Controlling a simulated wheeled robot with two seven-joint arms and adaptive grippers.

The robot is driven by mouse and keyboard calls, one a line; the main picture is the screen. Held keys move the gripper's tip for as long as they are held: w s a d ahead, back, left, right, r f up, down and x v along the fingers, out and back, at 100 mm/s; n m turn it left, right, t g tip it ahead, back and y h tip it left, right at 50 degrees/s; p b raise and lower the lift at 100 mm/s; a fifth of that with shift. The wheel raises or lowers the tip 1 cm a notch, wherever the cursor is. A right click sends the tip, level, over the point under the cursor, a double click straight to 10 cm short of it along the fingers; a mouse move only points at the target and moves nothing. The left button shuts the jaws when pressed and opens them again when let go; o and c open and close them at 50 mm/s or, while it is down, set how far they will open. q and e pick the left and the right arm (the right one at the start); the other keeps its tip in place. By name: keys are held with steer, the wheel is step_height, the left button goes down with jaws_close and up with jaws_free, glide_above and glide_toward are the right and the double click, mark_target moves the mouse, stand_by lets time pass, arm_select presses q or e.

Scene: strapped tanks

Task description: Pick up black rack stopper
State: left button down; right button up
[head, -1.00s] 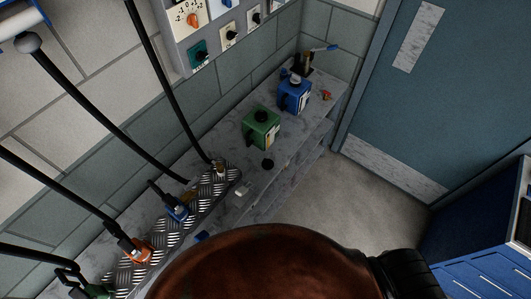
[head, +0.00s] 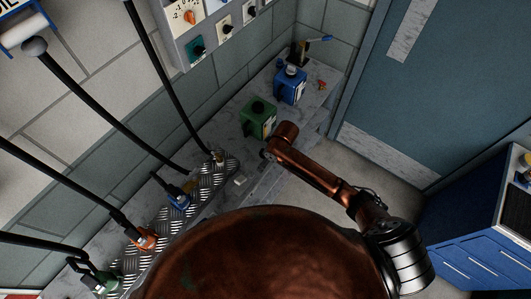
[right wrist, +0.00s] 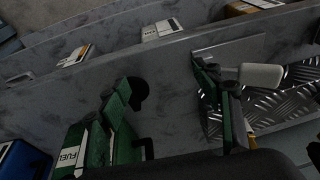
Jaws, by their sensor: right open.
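The black stopper (right wrist: 138,88), a small dark round piece, lies on the grey marble bench in the right wrist view. My right gripper (right wrist: 165,78) is open and empty above the bench. The stopper shows right beside its left finger, partly covered by it; I cannot tell whether they touch. In the head view my right arm reaches over the bench beside the green can and hides the stopper and the gripper's fingers. My left gripper is not in view.
A green fuel can (head: 258,118) stands close to my right wrist, with a blue can (head: 290,86) behind it. A tread-plate rack (head: 207,186) holds several hose nozzles. A white nozzle part (right wrist: 260,76) is near the right finger. Boxes (right wrist: 161,29) sit beyond the bench edge.

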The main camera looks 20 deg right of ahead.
steer(key=shift+n+h, duration=0.3)
steer(key=shift+h, duration=0.3)
steer(key=w+r, duration=0.1)
steer(key=w, duration=0.1)
steer(key=w+d+r, duration=0.1)
steer(key=w, duration=0.1)
steer(key=w+r, duration=0.1)
steer(key=w, duration=0.1)
steer(key=shift+d+r, duration=0.15)
steer(key=shift+d, duration=0.05)
steer(key=shift+w+d, duration=0.1)
steer(key=shift+w, duration=0.1)
steer(key=f, duration=0.7)
steer(key=shift+w+a+f, duration=0.25)
steer(key=shift+w+a, duration=0.05)
steer(key=shift+w, duration=0.05)
steer(key=c, duration=1.2)
steer(key=shift+r, duration=0.15)
